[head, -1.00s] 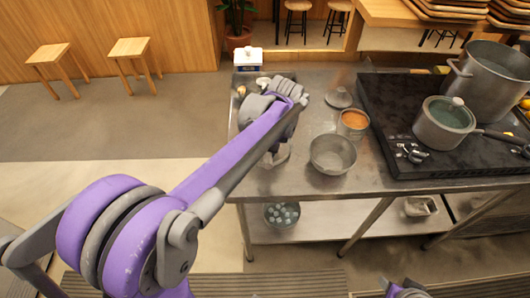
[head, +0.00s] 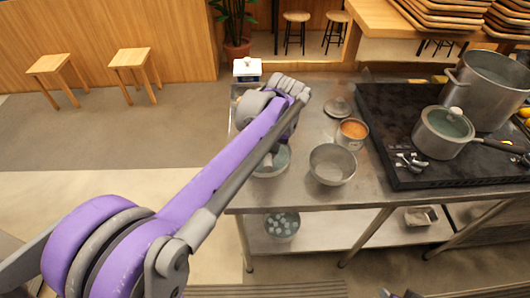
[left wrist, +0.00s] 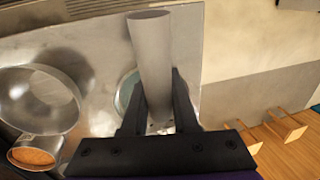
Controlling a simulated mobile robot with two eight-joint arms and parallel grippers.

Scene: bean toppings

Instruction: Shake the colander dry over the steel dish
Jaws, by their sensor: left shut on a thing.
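My left gripper (left wrist: 158,80) is shut on a grey tube-like grip, apparently the colander's handle (left wrist: 150,50). Small dark holes show between its fingers in the left wrist view. Most of the colander is hidden by the gripper and my forearm. In the head view the gripper (head: 270,155) is largely behind my forearm, above a round bowl (head: 277,167) with a pale greenish inside, near the table's front left. The steel dish (head: 332,164) stands just right of it, open and seemingly empty; it also shows in the left wrist view (left wrist: 42,92).
A tin with orange contents (head: 351,134) stands behind the dish, with a round lid (head: 339,106) farther back. A black hob (head: 385,115) with a saucepan (head: 442,132) and a large pot (head: 490,85) fills the right. A white box (head: 247,69) stands at the back left.

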